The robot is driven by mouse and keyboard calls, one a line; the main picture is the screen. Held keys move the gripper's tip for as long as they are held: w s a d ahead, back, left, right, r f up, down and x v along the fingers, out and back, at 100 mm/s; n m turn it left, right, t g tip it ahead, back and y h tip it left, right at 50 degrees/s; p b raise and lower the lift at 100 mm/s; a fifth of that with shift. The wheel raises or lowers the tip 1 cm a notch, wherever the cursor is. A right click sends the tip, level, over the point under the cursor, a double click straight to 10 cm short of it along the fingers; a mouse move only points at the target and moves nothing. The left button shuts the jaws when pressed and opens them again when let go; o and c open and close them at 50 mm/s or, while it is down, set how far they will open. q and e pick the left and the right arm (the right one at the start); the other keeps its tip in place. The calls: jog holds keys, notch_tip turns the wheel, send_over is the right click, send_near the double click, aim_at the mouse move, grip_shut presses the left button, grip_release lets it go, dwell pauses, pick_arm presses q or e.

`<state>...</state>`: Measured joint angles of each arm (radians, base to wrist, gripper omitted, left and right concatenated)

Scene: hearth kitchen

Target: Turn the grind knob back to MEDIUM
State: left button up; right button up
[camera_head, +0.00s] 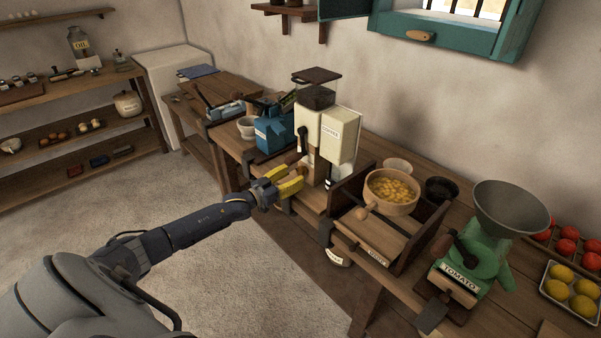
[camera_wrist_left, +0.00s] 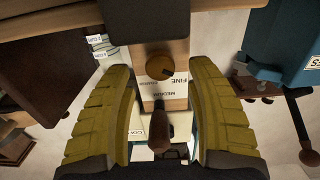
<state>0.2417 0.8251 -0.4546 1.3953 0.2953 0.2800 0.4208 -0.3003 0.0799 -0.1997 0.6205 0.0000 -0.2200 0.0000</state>
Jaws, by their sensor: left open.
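The coffee grinder (camera_head: 325,125), cream-coloured with a dark hopper, stands on the wooden bench. In the left wrist view its round brown grind knob (camera_wrist_left: 160,67) sits just beyond and between my fingertips. I cannot tell clearly which word the knob points to. My left gripper (camera_head: 294,180) has yellow fingers and is at the grinder's lower front. In the left wrist view the gripper (camera_wrist_left: 165,72) is open, a finger on each side of the knob with gaps visible. My right gripper is out of view.
A dark brown handle (camera_wrist_left: 160,128) sticks out between my fingers in the left wrist view. A blue machine (camera_head: 274,130) stands left of the grinder. To the right are a wooden bowl of yellow pieces (camera_head: 391,191) and a green tomato mill (camera_head: 470,262).

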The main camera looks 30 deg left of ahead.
aim_at(299, 173)
pick_arm(q)
jog(key=shift+x, duration=2)
grip_shut()
